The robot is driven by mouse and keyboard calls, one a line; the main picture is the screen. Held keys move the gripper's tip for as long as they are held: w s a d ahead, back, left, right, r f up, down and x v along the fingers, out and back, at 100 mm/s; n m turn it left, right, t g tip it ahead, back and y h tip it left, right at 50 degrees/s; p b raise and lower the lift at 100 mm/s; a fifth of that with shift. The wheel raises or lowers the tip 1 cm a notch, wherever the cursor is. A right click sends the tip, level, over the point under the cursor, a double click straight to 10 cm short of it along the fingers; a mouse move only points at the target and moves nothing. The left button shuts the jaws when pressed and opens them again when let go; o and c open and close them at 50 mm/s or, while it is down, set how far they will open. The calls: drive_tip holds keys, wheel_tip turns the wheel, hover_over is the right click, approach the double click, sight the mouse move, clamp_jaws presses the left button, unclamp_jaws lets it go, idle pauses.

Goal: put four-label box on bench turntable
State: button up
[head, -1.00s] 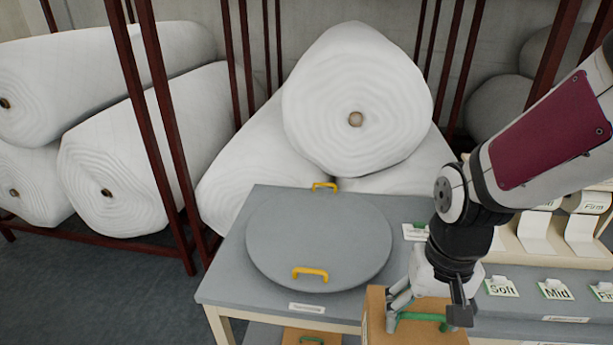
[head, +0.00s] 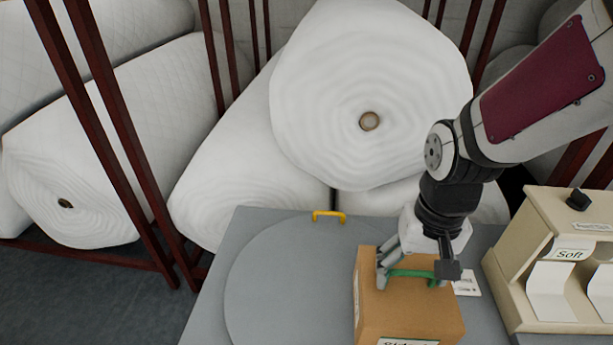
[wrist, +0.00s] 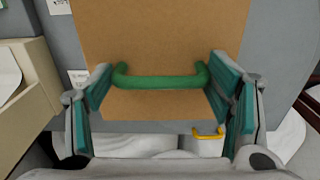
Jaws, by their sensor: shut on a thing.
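The box (head: 408,311) is brown cardboard with a green handle (head: 410,273) on top and labels on its sides, partly cut off at the bottom of the head view. My gripper (head: 412,277) is shut on the handle; the wrist view shows its fingers at both ends of the green handle (wrist: 160,82), over the box top (wrist: 165,35). The turntable (head: 275,285) is a flat grey disc on the grey bench (head: 215,270). The box covers its right part in the head view; the gap beneath the box is hidden. A yellow handle (head: 328,216) stands at the turntable's back edge.
A cream dispenser (head: 535,250) marked "Soft" stands on the right, close to the box in the picture. Large white rolls (head: 370,75) and dark red posts (head: 105,150) are behind the bench. The turntable's left part is clear.

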drive_tip(key=shift+w+a+b, duration=0.2)
drive_tip(key=shift+w+b, duration=0.15)
drive_tip(key=shift+w, duration=0.3)
drive_tip(key=shift+w+a+f+b, duration=0.2)
drive_tip(key=shift+w+a+b, duration=0.45)
drive_tip(key=shift+b, duration=0.5)
drive_tip(key=shift+w+a+b, duration=0.15)
drive_tip(key=shift+a+b, duration=0.2)
drive_tip(key=shift+b, duration=0.05)
drive_tip(key=shift+o, duration=0.2)
drive_tip(key=w+a+f, duration=0.1)
drive_tip(key=w+a, duration=0.6)
drive_tip(key=a, duration=0.3)
drive_tip(key=shift+w, duration=0.4)
drive_tip(key=shift+a+f, duration=0.1)
drive_tip(key=shift+f, duration=1.7)
drive_tip(key=shift+c, duration=0.2)
drive_tip(key=shift+f, duration=0.15)
drive_tip(key=o, duration=1.9)
drive_tip(key=shift+o, duration=0.4)
